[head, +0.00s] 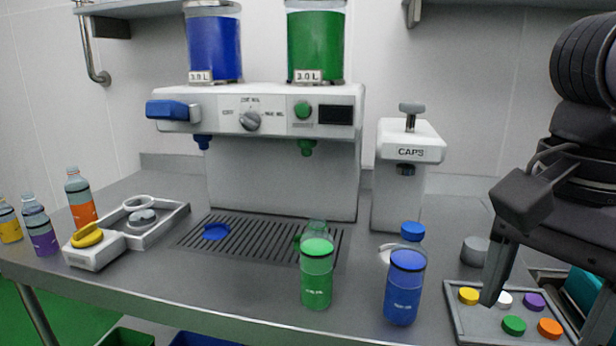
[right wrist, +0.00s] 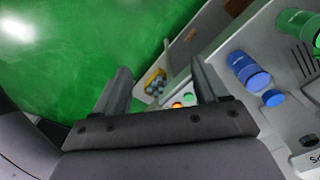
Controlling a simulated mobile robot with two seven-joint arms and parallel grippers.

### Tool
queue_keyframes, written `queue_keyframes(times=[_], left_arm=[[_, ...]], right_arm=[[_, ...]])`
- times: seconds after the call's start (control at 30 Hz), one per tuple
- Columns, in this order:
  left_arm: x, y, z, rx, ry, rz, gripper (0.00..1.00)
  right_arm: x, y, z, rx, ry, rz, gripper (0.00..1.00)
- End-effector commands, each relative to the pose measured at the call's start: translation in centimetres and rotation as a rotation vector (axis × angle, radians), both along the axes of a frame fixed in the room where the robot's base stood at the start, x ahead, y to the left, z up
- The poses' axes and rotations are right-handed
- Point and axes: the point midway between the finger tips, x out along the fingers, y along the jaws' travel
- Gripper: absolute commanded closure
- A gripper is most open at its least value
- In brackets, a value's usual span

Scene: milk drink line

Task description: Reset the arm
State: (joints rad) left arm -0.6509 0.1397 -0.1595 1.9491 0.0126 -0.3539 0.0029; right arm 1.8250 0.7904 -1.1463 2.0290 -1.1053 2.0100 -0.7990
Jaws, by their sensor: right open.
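My right arm comes in from the right edge of the head view. Its gripper hangs over the tray of caps (head: 463,318), with one finger visible at the tray's left part. In the right wrist view my right gripper (right wrist: 160,72) is open with nothing between its fingers. My left gripper is not in view. A green-filled bottle (head: 316,280) and a blue-filled bottle (head: 404,290) stand upright on the steel counter (head: 240,300). The blue bottle also shows in the right wrist view (right wrist: 246,70).
The drink machine (head: 280,180) stands at the back with a grated drip tray (head: 262,240). The cap unit (head: 408,190) is to its right. Purple (head: 42,230), orange (head: 82,205) and yellow (head: 9,222) bottles stand at the left.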

Motion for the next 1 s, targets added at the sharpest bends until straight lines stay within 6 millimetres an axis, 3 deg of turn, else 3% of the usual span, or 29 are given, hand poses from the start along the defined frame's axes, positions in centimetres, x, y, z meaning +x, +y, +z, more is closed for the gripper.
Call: queue_keyframes(times=[0.03, 0.2, 0.43, 0.73, 0.87, 1.0], left_arm=[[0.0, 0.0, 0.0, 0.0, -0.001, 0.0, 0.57], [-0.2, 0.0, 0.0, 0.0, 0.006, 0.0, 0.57], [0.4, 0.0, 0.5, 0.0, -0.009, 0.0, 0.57], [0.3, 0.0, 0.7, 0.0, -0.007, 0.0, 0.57], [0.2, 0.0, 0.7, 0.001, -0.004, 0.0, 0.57], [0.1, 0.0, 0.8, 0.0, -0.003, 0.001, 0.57]], right_arm=[[0.0, 0.0, 0.0, 0.0, 0.0, 0.0, 0.27], [-1.2, 4.4, -2.6, 0.197, 0.171, 0.012, 0.27], [-3.6, 10.6, -4.0, 0.506, 0.468, -0.037, 0.27], [-5.1, 16.8, -1.8, 0.928, 0.975, -0.25, 0.27], [-4.0, 18.0, -0.4, 1.089, 1.213, -0.393, 0.27], [-1.6, 18.4, 0.5, 1.244, 1.478, -0.581, 0.27]])
